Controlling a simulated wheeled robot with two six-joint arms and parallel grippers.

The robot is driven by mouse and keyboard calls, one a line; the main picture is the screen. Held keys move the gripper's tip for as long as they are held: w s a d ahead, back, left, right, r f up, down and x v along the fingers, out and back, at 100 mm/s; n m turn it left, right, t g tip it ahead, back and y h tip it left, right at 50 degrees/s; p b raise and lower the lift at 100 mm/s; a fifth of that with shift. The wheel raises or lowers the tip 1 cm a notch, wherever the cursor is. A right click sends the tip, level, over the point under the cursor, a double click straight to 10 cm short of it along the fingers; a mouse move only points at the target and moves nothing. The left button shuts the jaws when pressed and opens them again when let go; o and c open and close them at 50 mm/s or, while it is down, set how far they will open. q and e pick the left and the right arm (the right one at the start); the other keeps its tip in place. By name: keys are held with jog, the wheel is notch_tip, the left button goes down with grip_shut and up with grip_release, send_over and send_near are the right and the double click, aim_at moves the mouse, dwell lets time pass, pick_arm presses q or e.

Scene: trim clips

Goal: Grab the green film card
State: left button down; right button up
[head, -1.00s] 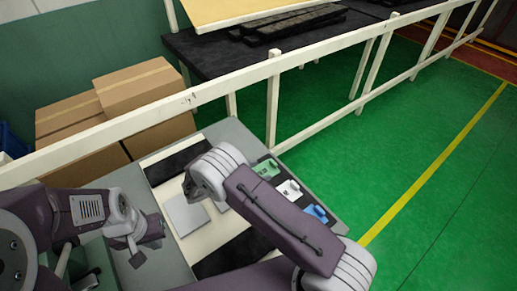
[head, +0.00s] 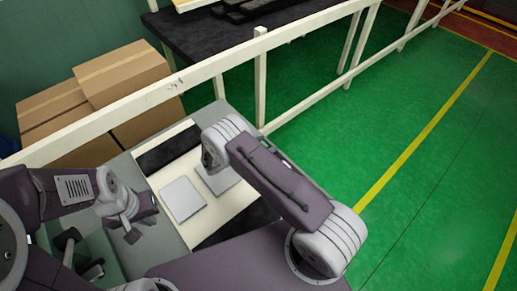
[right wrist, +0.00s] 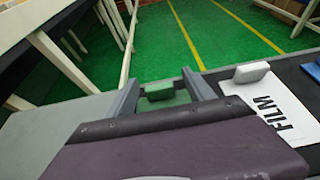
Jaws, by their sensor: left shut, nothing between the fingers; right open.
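The green film card (right wrist: 160,91) shows only in part in the right wrist view, as a small green block with a green patch below it. It lies between the two fingers of my right gripper (right wrist: 161,96), which is open; I cannot tell whether they touch it. A white card (right wrist: 258,98) marked FILM lies to its right, and a blue piece (right wrist: 312,71) shows at the right edge. In the head view my right arm hides the cards and its own gripper. My left gripper (head: 132,232) is shut and empty over the left of the table.
Cardboard boxes (head: 122,73) stand beyond the rail. The green floor at right is clear.

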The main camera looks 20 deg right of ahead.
jog(key=shift+w+d+f, duration=0.1)
jog(key=shift+w, duration=0.05)
jog(key=shift+c, duration=1.2)
grip_shut()
jog(key=shift+r, duration=0.55)
jog(key=r, duration=0.2)
jog(key=r+b, duration=0.1)
jog(key=shift+s+r, duration=0.2)
jog(key=shift+s, duration=0.1)
jog(key=s+d+r, duration=0.2)
jog(key=s+r, duration=0.4)
jog(key=s, duration=0.4)
jog(key=shift+s+d+r+b, duration=0.3)
jog(key=shift+s+d+b, duration=0.05)
jog(key=shift+s+b, duration=0.1)
